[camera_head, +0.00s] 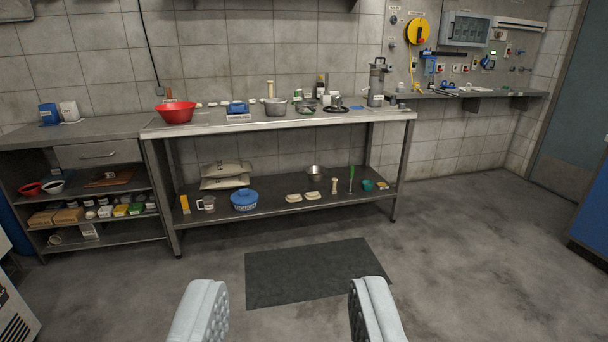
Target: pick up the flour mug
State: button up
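My gripper (286,305) shows at the bottom of the view. Its two pale, ridged fingers are wide apart with nothing between them, and floor and a dark mat show in the gap. A small pale mug-like vessel with a handle (207,204) stands on the lower shelf of the steel table, towards the left. It is too small to tell whether it is the flour mug or holds flour. My gripper is well in front of the table and touches nothing.
The steel table (296,120) holds a red bowl (176,112), pots and small items on top. A dark mat (315,272) lies on clear floor.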

aim_at(336, 104)
jog(key=i, duration=1.1)
jog(key=i+z, duration=0.1)
jog(key=i, duration=1.05)
jog(key=i+j, duration=0.2)
jog(key=i, duration=0.9)
jog(key=i+z, duration=0.2)
jog(key=i, duration=0.2)
jog(key=i+j+z, duration=0.25)
jog(key=i, duration=0.15)
jog(key=i+j+z, duration=0.2)
jog(key=i, duration=0.15)
